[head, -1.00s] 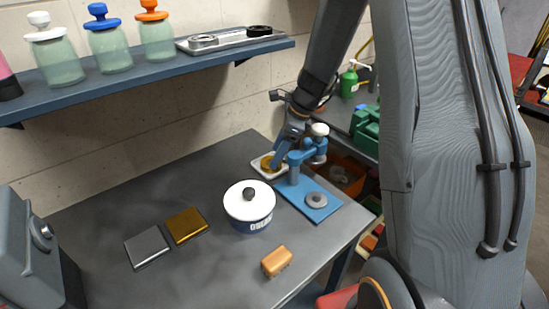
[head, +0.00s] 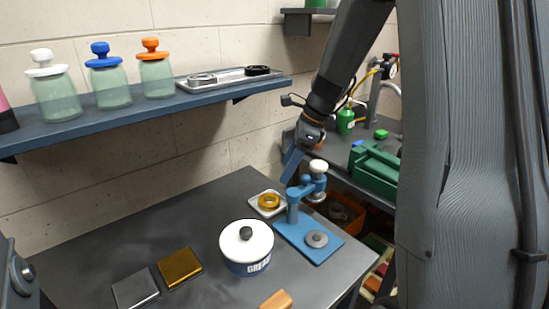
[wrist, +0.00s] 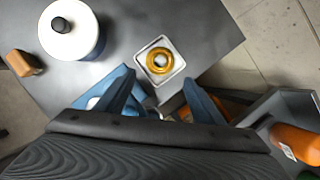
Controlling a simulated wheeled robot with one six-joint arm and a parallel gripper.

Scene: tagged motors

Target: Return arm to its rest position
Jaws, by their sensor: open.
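My arm comes in from the upper right in the head view. My gripper (head: 293,165) hangs above and behind the blue press (head: 293,208), higher than the small white tray (head: 255,205). In the wrist view its blue fingers (wrist: 160,88) are spread apart with nothing between them. A golden ring (head: 268,201) lies in the white tray, and it also shows in the wrist view (wrist: 159,67) just beyond the fingertips. The press stands on the bench with a grey ring (head: 317,239) on its base plate.
A grease tub (head: 247,255), a gold box (head: 179,268), a silver box (head: 136,289) and an orange-brown block (head: 276,300) sit on the bench (head: 205,212). A wall shelf (head: 140,111) holds jars and a tray. A green vise (head: 375,170) stands on another bench at right.

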